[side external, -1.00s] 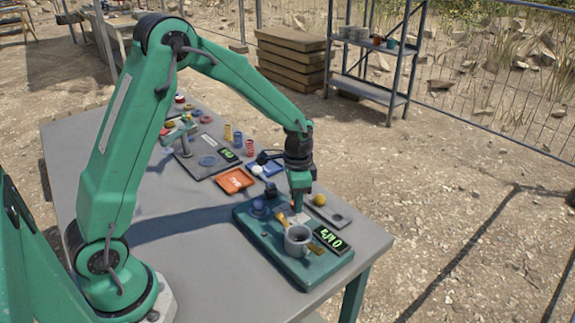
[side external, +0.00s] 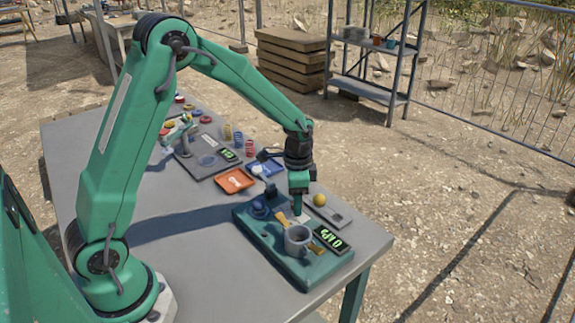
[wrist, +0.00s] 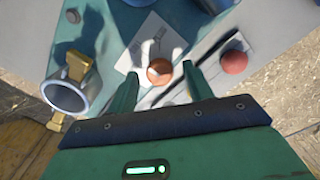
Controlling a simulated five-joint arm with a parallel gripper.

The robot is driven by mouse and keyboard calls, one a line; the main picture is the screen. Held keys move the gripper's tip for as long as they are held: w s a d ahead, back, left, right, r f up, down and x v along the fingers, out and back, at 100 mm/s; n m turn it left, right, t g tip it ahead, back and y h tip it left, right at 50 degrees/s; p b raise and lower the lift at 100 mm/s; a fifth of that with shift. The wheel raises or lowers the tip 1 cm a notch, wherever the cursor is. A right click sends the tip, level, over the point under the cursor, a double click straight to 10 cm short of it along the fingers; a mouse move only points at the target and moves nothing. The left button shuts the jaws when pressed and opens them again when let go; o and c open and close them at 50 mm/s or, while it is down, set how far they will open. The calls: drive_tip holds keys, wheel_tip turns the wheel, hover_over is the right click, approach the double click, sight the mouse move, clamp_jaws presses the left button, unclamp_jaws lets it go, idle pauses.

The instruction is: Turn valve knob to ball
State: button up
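My gripper (side external: 299,208) points down over the teal board (side external: 305,282). A yellow ball (side external: 319,199) sits on a grey slotted plate (side external: 334,216); a ball beside the fingers looks red in the wrist view (wrist: 234,62). A blue round knob (side external: 259,208) is on the board's left. Which piece is the valve knob is unclear.
A grey cup-like fitting (side external: 297,240) with brass parts stands close to the gripper, beside a lit display (side external: 333,239). An orange tray (side external: 236,180) and a blue tray (side external: 265,167) lie behind. The near left table top (side external: 200,255) is clear.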

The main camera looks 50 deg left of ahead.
drive_tip(key=shift+r, duration=3.85)
drive_tip(key=shift+r, duration=0.1)
drive_tip(key=s+r+n+t, duration=0.2)
drive_tip(key=s+r, duration=0.2)
drive_tip(key=s, duration=0.3)
drive_tip(key=s+r+n+t, duration=0.1)
drive_tip(key=s+r+n, duration=0.2)
drive_tip(key=s, duration=0.4)
drive_tip(key=s+d+r+n+t, duration=0.1)
drive_tip(key=s+r+n+t, duration=0.1)
drive_tip(key=s+r, duration=0.3)
drive_tip(key=shift+s+t, duration=0.3)
drive_tip(key=shift+s, duration=1.1)
